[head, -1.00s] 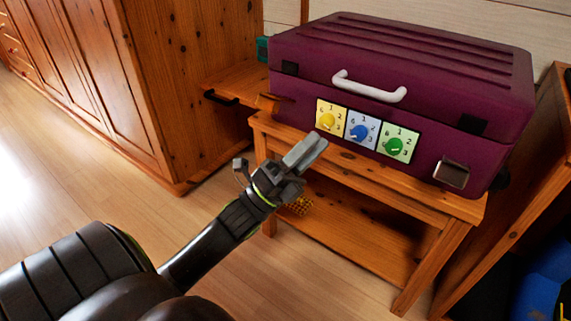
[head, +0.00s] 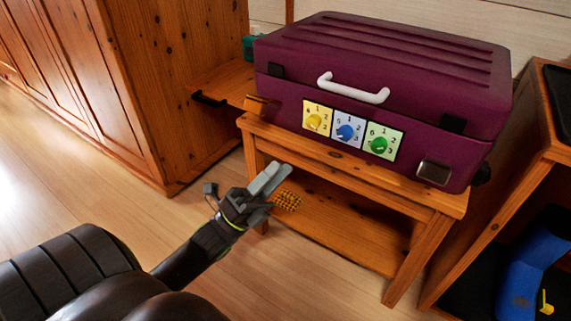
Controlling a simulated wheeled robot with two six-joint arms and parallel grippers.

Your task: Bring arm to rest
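My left arm comes in from the lower left of the head view. Its gripper (head: 268,180) is in front of the wooden bench, below and apart from the suitcase; its fingers lie close together and nothing shows between them. The purple suitcase (head: 385,60) lies closed on the bench (head: 330,150). On its front are a yellow dial (head: 314,121), a blue dial (head: 346,132) and a green dial (head: 379,144). My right gripper is not in view.
A tall wooden cabinet (head: 160,80) stands at the left, with a small pulled-out shelf (head: 222,82). A yellow-brown patterned object (head: 288,201) is near my fingertips. At the right, a wooden shelf unit (head: 480,225) holds a blue object (head: 532,270). The floor at the left (head: 80,180) is clear.

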